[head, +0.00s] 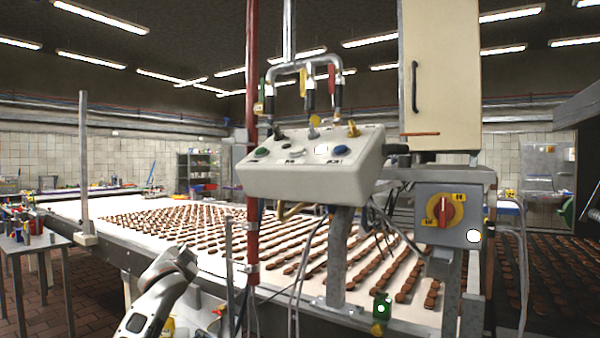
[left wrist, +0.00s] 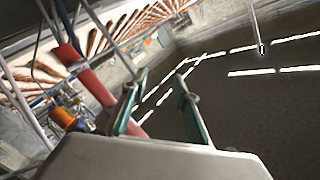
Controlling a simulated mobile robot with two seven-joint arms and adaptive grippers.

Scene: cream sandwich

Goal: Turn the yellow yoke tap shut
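A small yellow tap handle (head: 352,129) stands on the top right of the white control box; I cannot tell for sure that it is the yoke tap. All are too small to tell whether open or shut. My left gripper (left wrist: 160,80) shows in the left wrist view with its two fingers apart and nothing between them. In the head view my left arm is at the lower left, below and left of the box, its fingers not discernible. My right gripper is not in view.
The white control box (head: 300,178) sits beside a red vertical pipe (head: 252,215). A grey switch box with a red and yellow knob (head: 443,210) is at its right. A conveyor (head: 110,206) carrying rows of brown biscuits lies behind. A small table (head: 35,241) is at left.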

